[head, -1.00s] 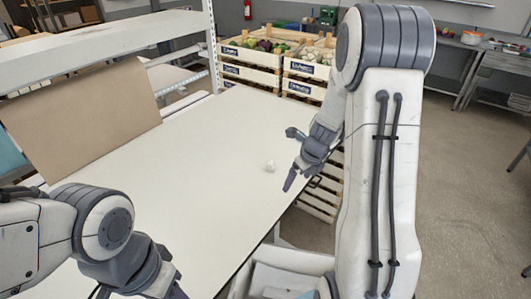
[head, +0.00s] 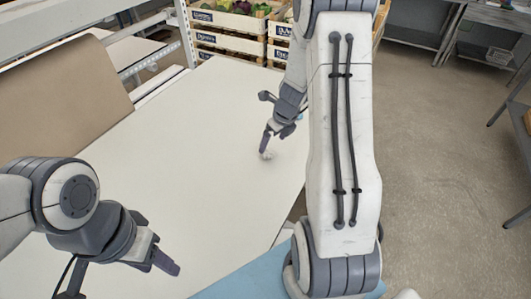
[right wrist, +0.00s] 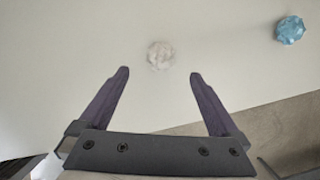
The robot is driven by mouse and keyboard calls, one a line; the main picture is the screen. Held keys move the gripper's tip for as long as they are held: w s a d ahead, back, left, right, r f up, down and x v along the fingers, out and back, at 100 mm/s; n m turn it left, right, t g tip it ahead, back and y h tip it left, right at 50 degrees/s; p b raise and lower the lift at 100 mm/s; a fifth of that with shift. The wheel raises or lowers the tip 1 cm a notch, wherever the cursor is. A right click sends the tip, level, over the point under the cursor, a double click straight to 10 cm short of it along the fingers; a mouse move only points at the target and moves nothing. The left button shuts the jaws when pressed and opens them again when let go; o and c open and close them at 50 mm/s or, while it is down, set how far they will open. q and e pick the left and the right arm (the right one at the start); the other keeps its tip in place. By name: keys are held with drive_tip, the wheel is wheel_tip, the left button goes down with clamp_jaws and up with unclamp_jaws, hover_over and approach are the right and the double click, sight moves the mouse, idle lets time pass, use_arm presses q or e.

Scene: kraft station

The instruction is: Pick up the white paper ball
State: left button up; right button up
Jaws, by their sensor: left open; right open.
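The white paper ball (head: 266,155) lies on the white tabletop (head: 190,130). In the right wrist view the ball (right wrist: 160,55) sits just beyond the fingertips, centred between them. My right gripper (head: 265,147) is open and close to the ball. In the right wrist view its two fingers (right wrist: 158,76) are spread and hold nothing. In the head view a finger partly covers the ball; whether they touch is unclear. My left gripper (head: 166,263) is open and empty at the lower left, away from the ball.
A blue crumpled ball (right wrist: 290,30) lies to the right of the white one, near the table edge. Crates of vegetables (head: 225,30) stand behind the table. A brown board (head: 60,90) stands at the left. The middle of the tabletop is clear.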

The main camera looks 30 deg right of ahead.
sight(269, 149)
drive_tip(key=b+x, duration=0.1)
drive_tip(key=x, duration=0.6)
drive_tip(key=shift+w, duration=0.2)
drive_tip(key=shift+r, duration=0.1)
drive_tip(key=c, duration=1.4)
